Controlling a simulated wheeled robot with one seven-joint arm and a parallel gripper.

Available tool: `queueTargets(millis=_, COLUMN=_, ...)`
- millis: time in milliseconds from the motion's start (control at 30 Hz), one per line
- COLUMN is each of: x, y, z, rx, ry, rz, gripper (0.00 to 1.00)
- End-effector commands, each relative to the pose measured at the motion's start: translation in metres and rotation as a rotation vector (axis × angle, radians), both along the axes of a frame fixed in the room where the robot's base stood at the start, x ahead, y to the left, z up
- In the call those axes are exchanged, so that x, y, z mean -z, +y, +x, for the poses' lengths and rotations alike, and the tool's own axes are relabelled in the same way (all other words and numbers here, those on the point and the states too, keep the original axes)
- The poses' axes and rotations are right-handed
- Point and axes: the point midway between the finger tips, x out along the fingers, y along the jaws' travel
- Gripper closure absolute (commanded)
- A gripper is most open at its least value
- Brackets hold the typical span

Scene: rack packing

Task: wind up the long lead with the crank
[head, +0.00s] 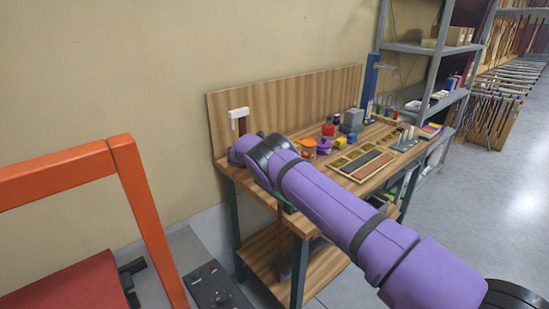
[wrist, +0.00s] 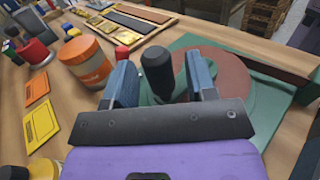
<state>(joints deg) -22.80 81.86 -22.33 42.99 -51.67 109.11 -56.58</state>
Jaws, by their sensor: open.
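In the wrist view, a black upright crank knob (wrist: 157,68) stands between the two blue fingers of my gripper (wrist: 161,80). My gripper is open around the knob, with a finger on each side; I cannot tell whether either touches it. Behind the knob are a reddish-brown disc (wrist: 222,73) and a green base (wrist: 275,92) on the wooden bench. In the head view my arm hides the knob and my gripper. A bit of the green base (head: 289,207) shows below my arm, and a dark red lead (head: 279,240) hangs down past the bench edge.
An orange and white pot (wrist: 85,62) and a red pot (wrist: 36,52) stand left of my gripper. Yellow and orange cards (wrist: 41,124) lie near. Trays with dark strips (wrist: 125,20) lie farther back. An orange frame (head: 130,165) stands left of the bench (head: 225,163).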

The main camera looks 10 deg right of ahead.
Motion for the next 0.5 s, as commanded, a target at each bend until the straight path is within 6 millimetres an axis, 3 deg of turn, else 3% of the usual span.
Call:
queueTargets(millis=200, x=0.001, y=0.027, z=0.009, rx=-0.002, ry=-0.002, rz=-0.001, gripper=0.48)
queueTargets(millis=500, x=0.000, y=0.041, z=0.014, rx=0.005, ry=-0.004, rz=-0.003, gripper=0.48)
